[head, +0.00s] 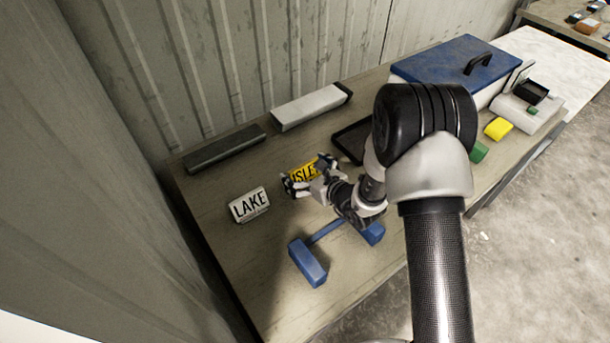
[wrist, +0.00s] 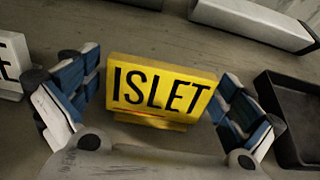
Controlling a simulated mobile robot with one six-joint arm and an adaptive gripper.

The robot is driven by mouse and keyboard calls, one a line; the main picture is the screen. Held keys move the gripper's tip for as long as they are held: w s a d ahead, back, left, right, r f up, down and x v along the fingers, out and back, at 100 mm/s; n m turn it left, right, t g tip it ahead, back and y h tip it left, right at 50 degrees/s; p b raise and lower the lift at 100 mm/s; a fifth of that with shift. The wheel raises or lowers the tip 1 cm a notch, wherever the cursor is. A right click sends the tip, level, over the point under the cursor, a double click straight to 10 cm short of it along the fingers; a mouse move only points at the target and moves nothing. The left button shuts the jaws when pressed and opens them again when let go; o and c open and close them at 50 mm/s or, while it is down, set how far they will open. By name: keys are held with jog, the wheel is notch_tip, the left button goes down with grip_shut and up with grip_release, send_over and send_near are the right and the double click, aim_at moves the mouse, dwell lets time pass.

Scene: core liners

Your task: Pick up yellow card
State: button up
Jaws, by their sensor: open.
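The yellow card (head: 303,173) reads "ISLET" in black letters and stands on the wooden table, leaning back on a small yellow base. In the wrist view the yellow card (wrist: 155,92) is in the middle, between my two fingers. My gripper (head: 308,180) is open around it, one blue-padded finger on each side. In the wrist view my gripper (wrist: 158,105) shows a gap beside the card's left edge; the right finger is close to the right edge, and I cannot tell whether it touches.
A white card (head: 249,205) reading "LAKE" stands to the left. A blue stand (head: 308,262) lies in front. Dark (head: 225,147) and light (head: 308,107) long boxes lie behind. A black tray (wrist: 290,115) is at the right. A blue-lidded box (head: 440,65) stands farther right.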

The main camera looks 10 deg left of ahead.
jog(key=shift+c, duration=0.5)
jog(key=c, duration=0.9)
jog(key=shift+r, duration=0.15)
